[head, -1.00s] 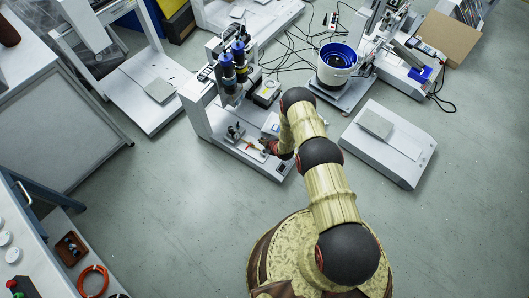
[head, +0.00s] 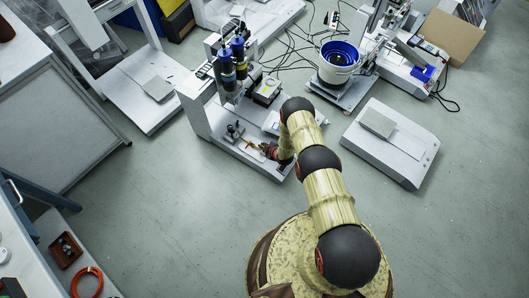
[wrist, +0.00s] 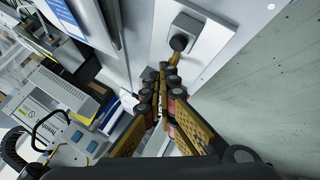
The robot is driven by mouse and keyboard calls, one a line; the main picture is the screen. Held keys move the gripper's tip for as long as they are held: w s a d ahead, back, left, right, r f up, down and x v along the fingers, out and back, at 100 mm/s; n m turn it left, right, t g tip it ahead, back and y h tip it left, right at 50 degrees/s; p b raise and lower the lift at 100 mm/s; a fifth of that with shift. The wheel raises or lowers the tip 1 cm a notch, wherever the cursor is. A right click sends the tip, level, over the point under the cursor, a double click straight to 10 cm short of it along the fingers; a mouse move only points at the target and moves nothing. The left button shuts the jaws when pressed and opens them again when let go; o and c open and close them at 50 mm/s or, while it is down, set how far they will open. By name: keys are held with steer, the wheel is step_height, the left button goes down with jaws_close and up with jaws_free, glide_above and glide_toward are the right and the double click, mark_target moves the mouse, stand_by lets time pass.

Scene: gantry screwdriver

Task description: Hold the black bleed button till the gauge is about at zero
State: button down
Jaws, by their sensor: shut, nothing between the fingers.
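In the head view my gripper (head: 269,150) is low at the front of the gantry screwdriver station (head: 205,118), and the button cannot be made out there. I cannot make out a gauge face or a needle in either view.
Blue-topped screwdriver units (head: 229,65) hang above the station. A grey box with blue sockets (wrist: 80,137) and cables is at left in the wrist view. A white bowl feeder (head: 337,65) stands behind my arm. Open floor (head: 180,215) lies in front.

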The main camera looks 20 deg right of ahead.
steer(key=shift+f, duration=0.85)
steer(key=shift+f, duration=0.2)
stand_by(0.8)
steer(key=shift+f, duration=0.2)
steer(key=shift+f, duration=0.45)
stand_by(0.9)
steer(key=shift+r, duration=0.1)
steer(key=shift+r+p, duration=0.6)
steer(key=shift+r, duration=0.15)
steer(key=shift+r+p, duration=1.65)
steer(key=shift+r, duration=0.9)
